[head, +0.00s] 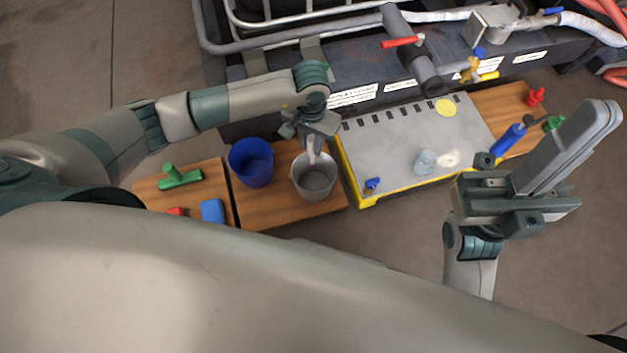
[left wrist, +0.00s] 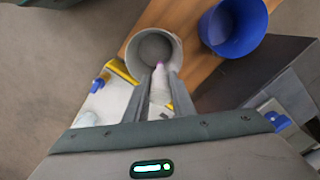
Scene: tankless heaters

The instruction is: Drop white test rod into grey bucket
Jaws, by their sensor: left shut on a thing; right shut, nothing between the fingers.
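The grey bucket (head: 314,180) stands on a wooden board, right of the blue bucket. My left gripper (head: 311,140) is over the far side of the grey bucket, shut on the white test rod (head: 311,152). The rod points down toward the bucket's opening. In the left wrist view the rod (left wrist: 160,82) sits between the two fingers (left wrist: 160,95), its pinkish tip over the mouth of the grey bucket (left wrist: 153,47). I cannot tell how deep the tip reaches. My right gripper (head: 590,125) is shut and empty, raised at the right.
The blue bucket (head: 250,162) stands close left of the grey one. A grey-topped yellow case (head: 400,150) is to the right, with a clear jar (head: 426,162) on it. A green T-shaped piece (head: 179,178) and a blue block (head: 212,210) lie at the left. Pipes (head: 410,50) run behind.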

